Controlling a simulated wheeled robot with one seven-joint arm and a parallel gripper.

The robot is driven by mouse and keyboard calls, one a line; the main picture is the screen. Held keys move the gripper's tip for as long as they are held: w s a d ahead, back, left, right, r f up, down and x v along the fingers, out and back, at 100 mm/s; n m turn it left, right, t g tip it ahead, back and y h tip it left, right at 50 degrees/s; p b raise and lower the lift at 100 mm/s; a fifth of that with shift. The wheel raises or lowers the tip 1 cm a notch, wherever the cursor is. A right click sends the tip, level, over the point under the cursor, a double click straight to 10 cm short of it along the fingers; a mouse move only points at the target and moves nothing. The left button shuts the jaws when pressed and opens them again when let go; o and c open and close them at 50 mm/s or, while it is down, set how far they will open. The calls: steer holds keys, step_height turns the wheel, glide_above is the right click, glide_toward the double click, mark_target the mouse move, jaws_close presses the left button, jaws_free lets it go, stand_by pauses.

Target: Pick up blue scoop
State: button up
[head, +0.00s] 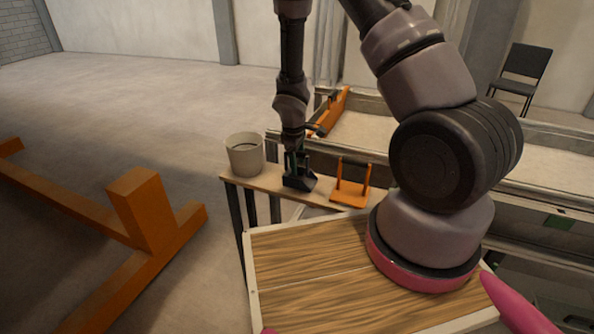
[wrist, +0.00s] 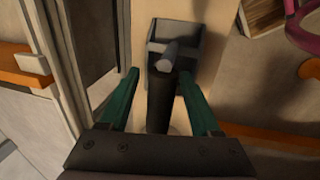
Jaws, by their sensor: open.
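The scoop (head: 300,182) stands on the narrow wooden shelf in the head view and looks dark blue-grey, nearly black. In the wrist view its open box-shaped pan (wrist: 176,36) is at the top and its dark handle (wrist: 160,104) runs down toward my gripper. My gripper (head: 296,160) points down over the scoop in the head view. In the wrist view my open gripper (wrist: 160,88) has one green finger on each side of the handle, with gaps visible on both sides. The lower end of the handle is hidden by the gripper body.
A pale bucket (head: 245,154) stands left of the scoop on the shelf (head: 268,182). An orange frame-like item with a dark bar (head: 350,186) stands to its right. Behind the shelf is the sandbed (head: 375,132) with an orange piece (head: 332,110) at its edge.

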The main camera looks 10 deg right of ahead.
jaws_close()
step_height(320, 180, up, 10)
steer(key=shift+r, duration=0.1)
stand_by(0.7)
